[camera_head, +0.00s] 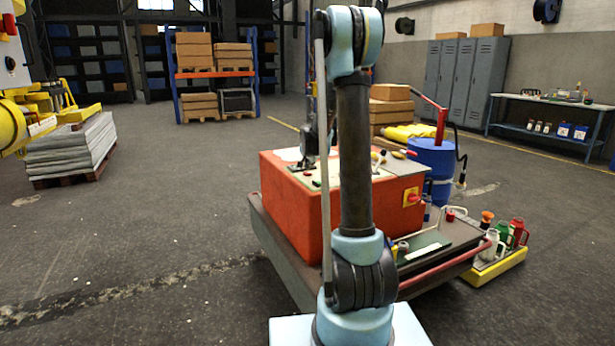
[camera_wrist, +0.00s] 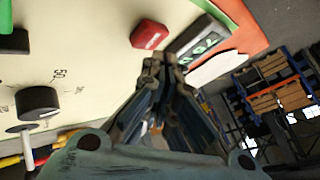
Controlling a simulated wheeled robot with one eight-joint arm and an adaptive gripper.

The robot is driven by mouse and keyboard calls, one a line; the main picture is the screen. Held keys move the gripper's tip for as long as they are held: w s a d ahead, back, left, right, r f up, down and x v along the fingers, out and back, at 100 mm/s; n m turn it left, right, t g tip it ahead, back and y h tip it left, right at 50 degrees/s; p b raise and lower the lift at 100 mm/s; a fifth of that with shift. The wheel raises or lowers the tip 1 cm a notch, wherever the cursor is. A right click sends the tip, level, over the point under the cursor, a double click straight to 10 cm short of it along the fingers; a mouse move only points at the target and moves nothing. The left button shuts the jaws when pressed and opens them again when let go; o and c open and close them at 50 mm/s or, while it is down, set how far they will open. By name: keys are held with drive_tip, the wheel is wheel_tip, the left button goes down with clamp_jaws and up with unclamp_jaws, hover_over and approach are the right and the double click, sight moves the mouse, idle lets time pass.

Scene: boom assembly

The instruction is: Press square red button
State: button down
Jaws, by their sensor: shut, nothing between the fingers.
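The square red button (camera_wrist: 149,33) shows in the wrist view on a cream control panel (camera_wrist: 85,60). It lies just beyond and slightly left of my gripper's tips. My gripper (camera_wrist: 160,66) is shut and empty, with its tips over the panel near the button. I cannot tell whether the tips touch the panel. In the head view the panel is on top of an orange box (camera_head: 295,210), and my arm hides much of it.
In the head view, a yellow tray (camera_head: 497,268) with bottles and a blue drum (camera_head: 432,160) stand right of the box.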

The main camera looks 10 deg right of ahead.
sight(309, 173)
drive_tip(key=shift+r, duration=0.1)
drive_tip(key=shift+r, duration=2.5)
